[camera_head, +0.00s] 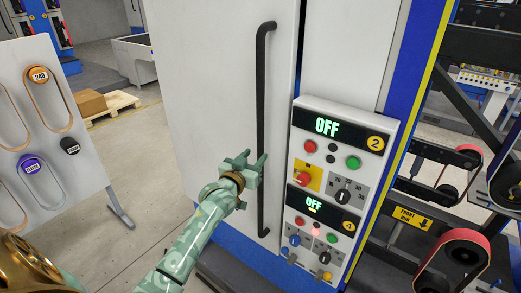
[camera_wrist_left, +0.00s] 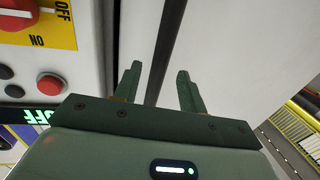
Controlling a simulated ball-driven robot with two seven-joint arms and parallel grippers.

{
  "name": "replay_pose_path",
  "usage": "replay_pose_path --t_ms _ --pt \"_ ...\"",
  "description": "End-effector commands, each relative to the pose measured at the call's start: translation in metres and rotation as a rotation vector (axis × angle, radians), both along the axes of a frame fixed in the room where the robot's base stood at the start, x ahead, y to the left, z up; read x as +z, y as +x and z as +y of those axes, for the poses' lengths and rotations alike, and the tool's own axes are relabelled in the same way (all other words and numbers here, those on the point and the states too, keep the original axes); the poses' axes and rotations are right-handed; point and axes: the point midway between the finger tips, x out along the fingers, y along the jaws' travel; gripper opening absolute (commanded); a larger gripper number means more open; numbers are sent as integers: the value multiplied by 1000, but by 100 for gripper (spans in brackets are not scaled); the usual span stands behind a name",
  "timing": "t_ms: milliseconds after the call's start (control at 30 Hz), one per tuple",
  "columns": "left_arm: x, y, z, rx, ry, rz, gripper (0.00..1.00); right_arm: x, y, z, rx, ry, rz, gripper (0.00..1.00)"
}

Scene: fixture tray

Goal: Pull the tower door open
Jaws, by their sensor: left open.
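The tower door (camera_head: 215,75) is a tall pale panel in the middle of the head view, and it looks shut. A long black vertical bar handle (camera_head: 262,95) runs along its right side. My left gripper (camera_head: 252,160) is open at the lower half of the handle, its green fingers pointing at the bar. In the left wrist view the handle (camera_wrist_left: 168,45) runs down between the two open fingers (camera_wrist_left: 158,85). I cannot tell whether the fingers touch it. My right gripper is not in view.
A control panel (camera_head: 312,150) with OFF displays, buttons and knobs stands just right of the handle. A grey board (camera_head: 50,130) with rings stands at the left. A pallet with a cardboard box (camera_head: 90,102) lies behind. Belt machinery (camera_head: 455,180) is at the right.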

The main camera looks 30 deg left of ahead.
Motion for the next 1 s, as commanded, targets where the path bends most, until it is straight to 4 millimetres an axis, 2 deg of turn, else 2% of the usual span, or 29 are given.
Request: replay_pose_path --t_ms 100,233,400,633,667,700,800,1000 --pt "0 25 4 1 1 -1 41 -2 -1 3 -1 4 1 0" --pt "-1 42 5 0 0 1 41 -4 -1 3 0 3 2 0" --pt "-1 51 6 0 0 0 41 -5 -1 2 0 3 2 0" --pt "0 51 6 0 1 1 41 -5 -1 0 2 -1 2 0" --pt "0 51 6 0 1 1 36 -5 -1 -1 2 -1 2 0" --pt "-1 51 6 0 1 1 24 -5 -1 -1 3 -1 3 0" --pt "-1 51 6 0 1 1 0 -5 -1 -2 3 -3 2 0" --pt "0 48 7 -4 3 1 0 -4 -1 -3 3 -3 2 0"
